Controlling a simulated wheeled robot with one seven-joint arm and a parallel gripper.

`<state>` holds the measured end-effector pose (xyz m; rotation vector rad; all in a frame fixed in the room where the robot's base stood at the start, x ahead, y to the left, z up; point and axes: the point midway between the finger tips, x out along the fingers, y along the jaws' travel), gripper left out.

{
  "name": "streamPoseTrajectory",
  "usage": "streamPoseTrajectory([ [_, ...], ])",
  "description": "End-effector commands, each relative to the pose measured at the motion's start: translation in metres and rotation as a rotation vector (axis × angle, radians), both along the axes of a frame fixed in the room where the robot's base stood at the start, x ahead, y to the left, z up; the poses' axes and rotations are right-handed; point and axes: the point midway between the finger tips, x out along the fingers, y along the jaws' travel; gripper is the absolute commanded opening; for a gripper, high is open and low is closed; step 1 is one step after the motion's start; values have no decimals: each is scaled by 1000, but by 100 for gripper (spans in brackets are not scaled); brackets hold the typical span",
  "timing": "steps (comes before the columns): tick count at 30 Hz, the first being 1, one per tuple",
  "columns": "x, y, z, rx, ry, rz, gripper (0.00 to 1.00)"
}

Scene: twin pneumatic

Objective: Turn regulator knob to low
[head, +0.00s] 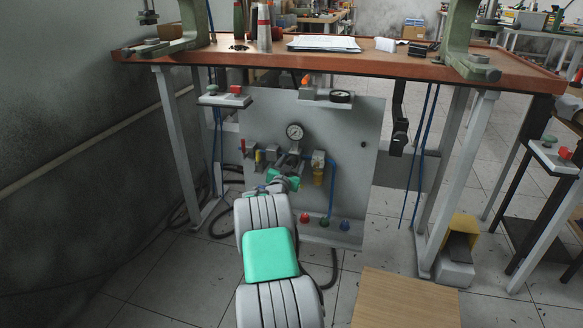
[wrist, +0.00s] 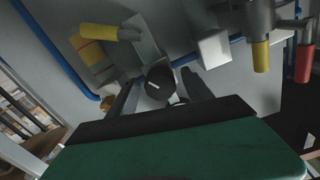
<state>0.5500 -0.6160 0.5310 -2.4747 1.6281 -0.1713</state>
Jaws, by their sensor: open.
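The regulator knob (wrist: 160,82) is a dark round knob with a white pointer line, in the middle of the wrist view. The line slants from upper left to lower right. My gripper (wrist: 161,88) is open, with one dark finger on each side of the knob; I cannot tell whether either touches it. In the head view my gripper (head: 283,177) is in front of the panel just below the round pressure gauge (head: 295,131), and my wrist hides the knob. Any low marking is too small to read.
Red and yellow levers (head: 250,152) are to the left. Coloured buttons (head: 325,222) line the panel's foot. The bench top (head: 420,66) overhangs the grey panel (head: 360,160).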

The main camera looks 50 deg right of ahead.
Motion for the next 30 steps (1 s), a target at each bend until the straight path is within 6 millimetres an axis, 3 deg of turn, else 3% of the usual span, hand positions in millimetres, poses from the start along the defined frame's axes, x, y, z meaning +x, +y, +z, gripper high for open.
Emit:
streamPoseTrajectory([
  [5, 0, 0, 1, 0, 0, 0, 57],
  [25, -1, 0, 0, 1, 1, -1, 2],
  [30, -1, 0, 0, 0, 2, -2, 0],
])
